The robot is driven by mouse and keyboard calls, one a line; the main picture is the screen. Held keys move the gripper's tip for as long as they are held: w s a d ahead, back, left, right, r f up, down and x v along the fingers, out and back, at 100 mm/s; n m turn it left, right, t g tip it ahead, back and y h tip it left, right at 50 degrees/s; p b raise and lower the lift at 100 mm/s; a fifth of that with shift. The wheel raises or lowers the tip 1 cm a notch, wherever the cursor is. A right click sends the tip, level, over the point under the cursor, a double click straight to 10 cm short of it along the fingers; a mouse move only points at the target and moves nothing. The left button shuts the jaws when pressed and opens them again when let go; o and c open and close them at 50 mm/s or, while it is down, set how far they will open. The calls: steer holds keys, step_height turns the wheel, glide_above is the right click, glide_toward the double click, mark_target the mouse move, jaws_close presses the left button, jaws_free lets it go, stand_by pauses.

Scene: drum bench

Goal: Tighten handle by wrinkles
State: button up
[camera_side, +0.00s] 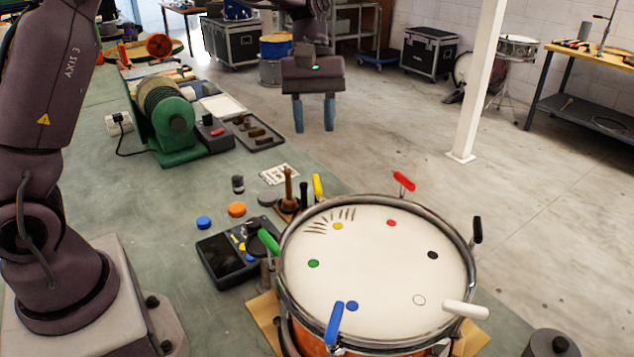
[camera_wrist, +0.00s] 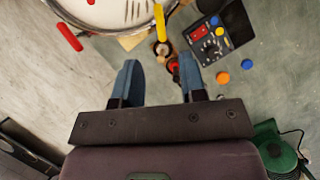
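The drum's white head (camera_side: 385,280) carries a cluster of short dark wrinkles (camera_side: 330,220) at its upper left, next to a yellow dot (camera_side: 338,226). The yellow handle (camera_side: 317,186) stands at the rim just outside the wrinkles. In the wrist view, the wrinkles (camera_wrist: 136,10) and the yellow handle (camera_wrist: 160,22) show at the top. Other handles around the rim are red (camera_side: 404,182), black (camera_side: 477,230), white (camera_side: 466,310), blue (camera_side: 334,324) and green (camera_side: 269,241). My gripper (camera_side: 313,125) is open, empty and raised, apart from the drum; its blue fingers (camera_wrist: 158,63) are spread.
Beside the drum are a black device (camera_side: 225,262), an orange disc (camera_side: 236,209), a blue disc (camera_side: 204,222) and a wooden holder with upright tools (camera_side: 289,200). A green machine (camera_side: 168,125) stands farther back. Space around my gripper looks clear.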

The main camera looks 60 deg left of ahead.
mark_target(317, 180)
steer(key=x, duration=1)
steer(key=shift+s+d+f, duration=0.1)
steer(key=shift+f, duration=0.25)
jaws_close()
